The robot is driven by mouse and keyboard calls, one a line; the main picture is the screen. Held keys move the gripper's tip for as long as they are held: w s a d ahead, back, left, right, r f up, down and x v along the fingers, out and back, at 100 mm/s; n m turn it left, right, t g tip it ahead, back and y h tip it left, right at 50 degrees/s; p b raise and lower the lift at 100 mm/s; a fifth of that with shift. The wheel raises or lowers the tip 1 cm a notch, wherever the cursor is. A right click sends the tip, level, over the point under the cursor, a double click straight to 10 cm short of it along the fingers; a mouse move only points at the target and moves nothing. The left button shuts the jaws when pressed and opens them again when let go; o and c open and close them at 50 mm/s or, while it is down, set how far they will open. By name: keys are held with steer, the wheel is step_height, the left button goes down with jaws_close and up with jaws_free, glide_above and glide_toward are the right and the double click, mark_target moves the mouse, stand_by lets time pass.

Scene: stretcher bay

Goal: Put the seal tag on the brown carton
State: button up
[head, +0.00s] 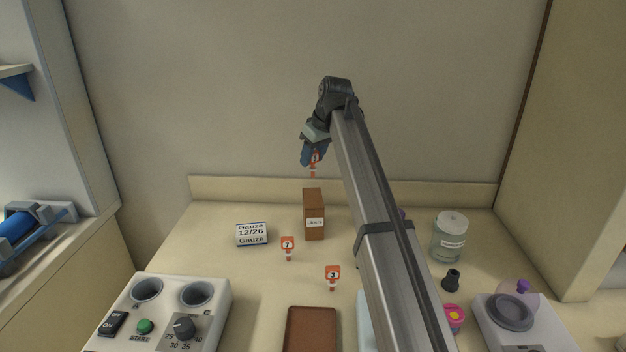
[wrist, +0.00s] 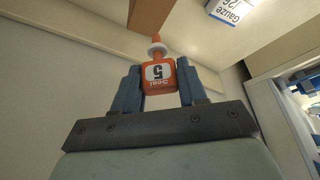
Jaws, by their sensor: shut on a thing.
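The orange seal tag (wrist: 159,75), marked "Seal 5", is held between the two blue fingers of my gripper (wrist: 160,88) in the wrist view. Its narrow end with a white collar points away from the fingers. In the head view my gripper (head: 312,159) is up near the back wall, above the brown carton, and the tag shows small beneath it. The brown carton (head: 314,204) stands upright on the counter with a white label on its front. The tag appears apart from the carton. Part of the carton (wrist: 148,12) shows at the top of the wrist view.
Two other orange tags, marked 7 (head: 288,243) and 3 (head: 333,273), stand in front of the carton. A gauze box (head: 252,234) is left of it. A brown tray (head: 310,312) lies nearer. A lidded jar (head: 449,240) stands right of my arm.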

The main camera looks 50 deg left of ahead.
mark_target(313, 176)
steer(key=shift+f, duration=3.15)
steer(key=shift+f, duration=0.1)
steer(key=o, duration=1)
steer(key=v, duration=1.2)
